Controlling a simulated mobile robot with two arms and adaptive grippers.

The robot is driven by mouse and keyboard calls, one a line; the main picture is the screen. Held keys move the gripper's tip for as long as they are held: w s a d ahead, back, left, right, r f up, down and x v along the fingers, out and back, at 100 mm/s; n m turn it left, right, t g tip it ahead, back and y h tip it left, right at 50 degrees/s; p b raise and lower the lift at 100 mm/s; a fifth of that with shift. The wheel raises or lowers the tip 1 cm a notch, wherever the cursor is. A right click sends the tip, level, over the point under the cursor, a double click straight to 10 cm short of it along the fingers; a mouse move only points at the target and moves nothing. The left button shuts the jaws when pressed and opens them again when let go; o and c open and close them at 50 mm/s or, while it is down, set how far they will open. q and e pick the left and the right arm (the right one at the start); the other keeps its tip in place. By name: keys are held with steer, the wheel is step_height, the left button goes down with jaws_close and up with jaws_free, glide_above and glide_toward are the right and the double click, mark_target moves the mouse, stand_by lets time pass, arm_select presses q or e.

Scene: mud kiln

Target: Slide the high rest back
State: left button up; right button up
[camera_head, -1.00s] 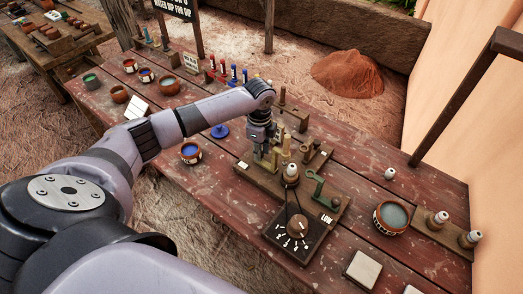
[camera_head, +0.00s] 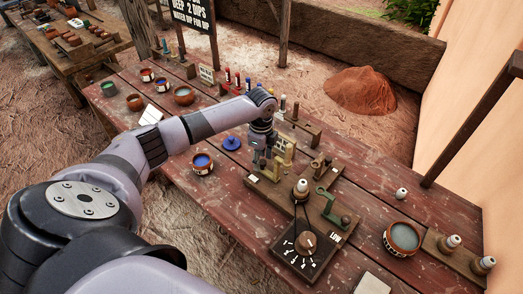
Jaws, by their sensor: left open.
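My left gripper (camera_head: 263,160) points down over the far left part of a wooden stand on the red bench. Its fingers are apart, beside a tan upright piece (camera_head: 284,150), which I cannot clearly identify as the high rest. The gripper partly hides that end of the stand, and I cannot tell whether it touches anything. A green hooked rest (camera_head: 328,205) stands at the near right, by a label reading LOW (camera_head: 335,237). A white-topped peg (camera_head: 301,188) stands between the rests and a dark dial board (camera_head: 302,252). My right gripper is not in view.
A bowl of grey liquid (camera_head: 402,238) and white-topped pegs (camera_head: 449,243) stand at the right. A blue-filled bowl (camera_head: 202,163) and a blue lidded piece (camera_head: 231,143) are left of the stand. Several colored bottles stand behind my arm.

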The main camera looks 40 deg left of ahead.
arm_select(q)
steer(key=shift+d+r, duration=0.1)
step_height(320, 180, up, 12)
stand_by(0.6)
steer(key=shift+s, duration=0.1)
stand_by(0.4)
